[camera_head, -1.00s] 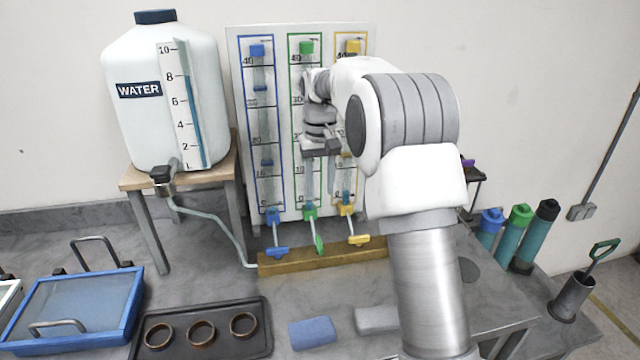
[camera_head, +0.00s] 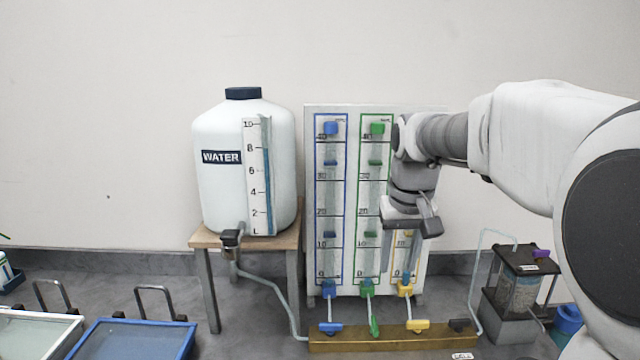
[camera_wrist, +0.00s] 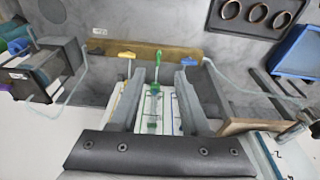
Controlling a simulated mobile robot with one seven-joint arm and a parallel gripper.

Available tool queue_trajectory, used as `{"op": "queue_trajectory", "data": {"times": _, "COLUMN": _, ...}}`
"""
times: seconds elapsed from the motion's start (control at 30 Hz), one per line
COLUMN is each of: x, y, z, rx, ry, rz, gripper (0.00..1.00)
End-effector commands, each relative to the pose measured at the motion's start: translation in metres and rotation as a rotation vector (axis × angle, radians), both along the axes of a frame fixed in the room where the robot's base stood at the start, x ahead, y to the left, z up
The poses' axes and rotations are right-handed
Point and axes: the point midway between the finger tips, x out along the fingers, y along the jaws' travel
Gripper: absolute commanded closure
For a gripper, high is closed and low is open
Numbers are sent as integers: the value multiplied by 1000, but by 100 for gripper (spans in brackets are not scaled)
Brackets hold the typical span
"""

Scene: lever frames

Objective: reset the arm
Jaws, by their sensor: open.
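My gripper (camera_head: 410,226) hangs in front of the right part of the white gauge board (camera_head: 311,190), above the brass bar, and hides much of the yellow column. In the wrist view its two fingers stand apart with nothing between them, so my gripper (camera_wrist: 162,78) is open and empty. Beyond the fingertips are the blue lever (camera_head: 330,328), the green lever (camera_head: 374,326) and the yellow lever (camera_head: 418,326) along the brass bar (camera_head: 390,343). My arm reaches in from the right of the head view.
A white water tank (camera_head: 215,190) stands on a wooden stand (camera_head: 205,240) at left, its hose running to the bar. A clear dark-framed box (camera_head: 518,285) stands right. Blue-rimmed tray (camera_head: 135,342) lies front left. Dark tray with rings (camera_wrist: 228,32) shows in the wrist view.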

Motion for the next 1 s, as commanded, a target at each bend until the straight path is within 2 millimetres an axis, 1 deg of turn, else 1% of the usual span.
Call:
{"op": "queue_trajectory", "data": {"times": 0.03, "x": -15, "y": 0, "z": 7, "rx": -1, "ry": -20, "rz": -1, "gripper": 54}}
{"op": "queue_trajectory", "data": {"times": 0.1, "x": -33, "y": 0, "z": 12, "rx": 0, "ry": -44, "rz": -2, "gripper": 54}}
{"op": "queue_trajectory", "data": {"times": 0.33, "x": -93, "y": -1, "z": 18, "rx": 1, "ry": -120, "rz": -5, "gripper": 54}}
{"op": "queue_trajectory", "data": {"times": 0.53, "x": -144, "y": -1, "z": 12, "rx": 3, "ry": -186, "rz": -8, "gripper": 54}}
{"op": "queue_trajectory", "data": {"times": 0.7, "x": -183, "y": -2, "z": -2, "rx": 8, "ry": -241, "rz": -10, "gripper": 54}}
{"op": "queue_trajectory", "data": {"times": 0.83, "x": -206, "y": -2, "z": -14, "rx": 10, "ry": -275, "rz": -11, "gripper": 54}}
{"op": "queue_trajectory", "data": {"times": 0.9, "x": -214, "y": -2, "z": -20, "rx": 12, "ry": -287, "rz": -11, "gripper": 54}}
{"op": "queue_trajectory", "data": {"times": 1.0, "x": -221, "y": -2, "z": -25, "rx": 13, "ry": -300, "rz": -11, "gripper": 54}}
